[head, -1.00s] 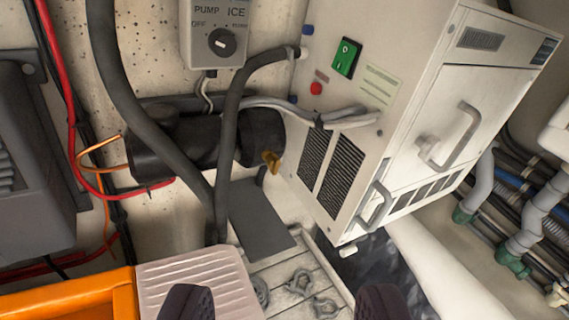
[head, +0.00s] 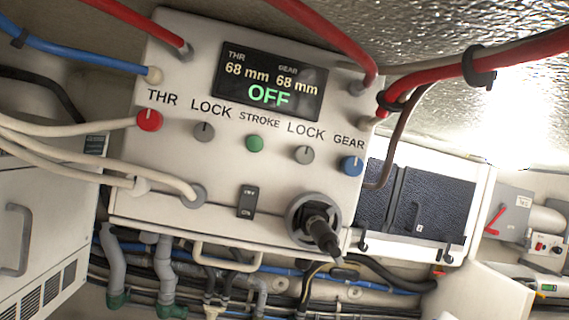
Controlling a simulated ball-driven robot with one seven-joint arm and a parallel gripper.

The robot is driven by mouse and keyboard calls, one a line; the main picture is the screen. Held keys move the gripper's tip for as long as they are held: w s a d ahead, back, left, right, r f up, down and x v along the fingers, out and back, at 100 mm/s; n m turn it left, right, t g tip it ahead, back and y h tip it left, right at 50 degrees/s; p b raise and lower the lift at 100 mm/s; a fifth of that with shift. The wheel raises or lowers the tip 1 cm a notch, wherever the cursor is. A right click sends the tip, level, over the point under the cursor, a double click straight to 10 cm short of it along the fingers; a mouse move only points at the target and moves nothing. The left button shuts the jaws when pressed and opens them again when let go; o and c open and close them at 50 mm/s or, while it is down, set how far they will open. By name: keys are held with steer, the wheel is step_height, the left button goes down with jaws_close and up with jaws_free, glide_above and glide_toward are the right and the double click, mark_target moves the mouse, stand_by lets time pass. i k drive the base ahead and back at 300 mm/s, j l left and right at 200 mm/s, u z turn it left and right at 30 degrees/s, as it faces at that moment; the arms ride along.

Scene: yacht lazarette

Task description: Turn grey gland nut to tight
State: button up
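A light control box (head: 165,75) fills the middle of the head view, tilted in the picture. Two grey round fittings sit on its lower face: a small grey collar (head: 193,206) where a white cable enters, and a large grey ring (head: 296,216) around a black plug (head: 322,238). I cannot tell which of these, if either, is the grey gland nut. No tight marking is readable. My gripper is not in view.
The box carries a display (head: 270,82) reading OFF, a red knob (head: 149,120), a blue knob (head: 351,166), grey LOCK knobs and a rocker switch (head: 247,201). Red cables (head: 345,45) cross above. Pipes and hoses run below; a white cabinet (head: 40,220) stands left.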

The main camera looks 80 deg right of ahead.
mark_target(202, 193)
steer(key=k+z, duration=0.1)
steer(key=z, duration=0.35)
steer(key=k+z, duration=0.15)
steer(key=z, duration=0.25)
steer(key=k+l+z, duration=0.1)
steer(key=z, duration=0.35)
steer(key=j+z, duration=0.45)
steer(key=j, duration=0.4)
